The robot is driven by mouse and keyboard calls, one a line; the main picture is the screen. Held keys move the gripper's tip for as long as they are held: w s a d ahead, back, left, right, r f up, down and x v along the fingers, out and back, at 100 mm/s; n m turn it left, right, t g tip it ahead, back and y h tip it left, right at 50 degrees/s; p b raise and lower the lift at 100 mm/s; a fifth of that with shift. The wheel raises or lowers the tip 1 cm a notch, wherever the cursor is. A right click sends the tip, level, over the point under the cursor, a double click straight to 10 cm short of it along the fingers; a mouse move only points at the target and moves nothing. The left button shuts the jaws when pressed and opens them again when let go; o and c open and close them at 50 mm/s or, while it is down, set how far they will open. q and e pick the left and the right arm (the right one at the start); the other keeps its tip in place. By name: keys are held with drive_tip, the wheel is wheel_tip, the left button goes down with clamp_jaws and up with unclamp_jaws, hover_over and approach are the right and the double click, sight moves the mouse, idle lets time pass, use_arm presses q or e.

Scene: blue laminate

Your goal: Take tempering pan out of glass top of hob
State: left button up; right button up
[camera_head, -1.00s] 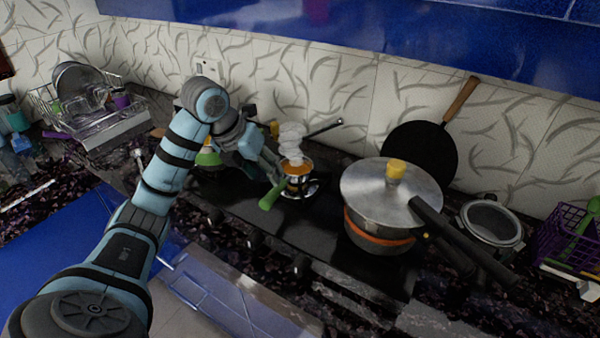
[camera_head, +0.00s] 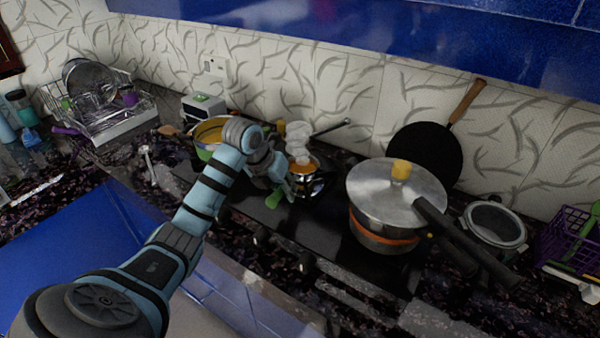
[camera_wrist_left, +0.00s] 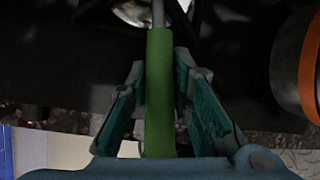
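The tempering pan (camera_head: 305,167) is small, with orange contents and a green handle (camera_head: 273,200). It sits over a burner on the black glass top of the hob (camera_head: 325,222), with pale steam-like puffs above it. My left gripper (camera_head: 285,188) is at the handle, partly hidden by its own wrist. In the left wrist view the green handle (camera_wrist_left: 160,95) runs between the two teal-padded fingers (camera_wrist_left: 160,85). The fingers look open around it, with narrow gaps; contact is not clear. The pan's bowl is mostly out of that view. My right gripper is not in view.
A large lidded pot (camera_head: 385,238) with a dark handle stands right of the pan. A yellow-filled pan (camera_head: 208,135) is to the left, behind my arm. A black frying pan (camera_head: 425,152) leans on the wall. The dish rack (camera_head: 125,130) is far left.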

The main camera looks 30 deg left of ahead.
use_arm(q)
clamp_jaws()
drive_tip(key=shift+r, duration=0.15)
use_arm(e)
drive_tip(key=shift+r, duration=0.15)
